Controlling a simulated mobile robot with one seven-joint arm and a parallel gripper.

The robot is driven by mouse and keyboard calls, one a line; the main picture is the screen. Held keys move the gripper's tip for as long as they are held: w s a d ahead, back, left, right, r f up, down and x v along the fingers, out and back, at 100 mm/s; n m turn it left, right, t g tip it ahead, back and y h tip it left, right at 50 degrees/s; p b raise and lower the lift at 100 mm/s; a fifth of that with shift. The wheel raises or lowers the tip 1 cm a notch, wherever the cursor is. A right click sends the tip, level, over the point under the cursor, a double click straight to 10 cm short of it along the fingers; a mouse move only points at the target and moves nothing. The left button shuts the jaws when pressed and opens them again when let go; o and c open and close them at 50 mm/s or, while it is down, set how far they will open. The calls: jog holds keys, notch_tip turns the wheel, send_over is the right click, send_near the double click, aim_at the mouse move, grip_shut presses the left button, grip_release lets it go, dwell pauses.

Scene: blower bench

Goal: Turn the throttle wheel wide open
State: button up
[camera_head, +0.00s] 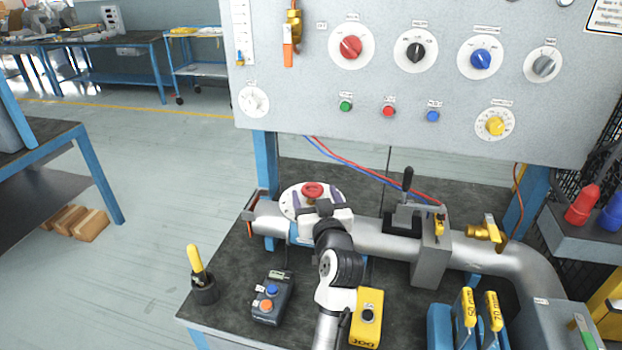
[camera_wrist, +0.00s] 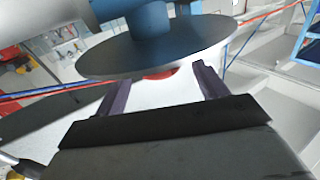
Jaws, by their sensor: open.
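A red wheel (camera_head: 313,190) sits at the middle of a round white dial plate (camera_head: 291,205) on the pipe. I take it as the throttle wheel. My gripper (camera_head: 316,197) is at the dial, in front of the wheel, with its purple fingers open and spread. In the wrist view a grey disc (camera_wrist: 110,62) fills the top, and a red sliver (camera_wrist: 160,73) shows at its near edge, between and beyond the fingers (camera_wrist: 161,74). Most of the wheel is hidden there. I cannot tell whether the fingers touch it.
A panel (camera_head: 300,90) with coloured knobs hangs above the bench. A black lever (camera_head: 407,181) and brass valve (camera_head: 487,231) stand to the right. Red and blue hoses run behind.

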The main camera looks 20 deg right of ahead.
aim_at(308, 182)
jog(key=w, duration=0.3)
jog(key=w+p, duration=0.1)
jog(key=w, duration=0.1)
jog(key=shift+d, duration=0.3)
jog(key=c, duration=1)
jog(key=shift+f+n+y+b, duration=0.25)
jog(key=shift+y+b, duration=0.25)
jog(key=shift+b, duration=0.3)
jog(key=shift+r+n+y+b, duration=0.15)
jog(key=shift+n+y+b, duration=0.4)
jog(key=shift+y+b, duration=0.3)
jog(key=shift+a+r, duration=0.1)
jog(key=shift+r, duration=0.05)
jog(key=o, duration=1)
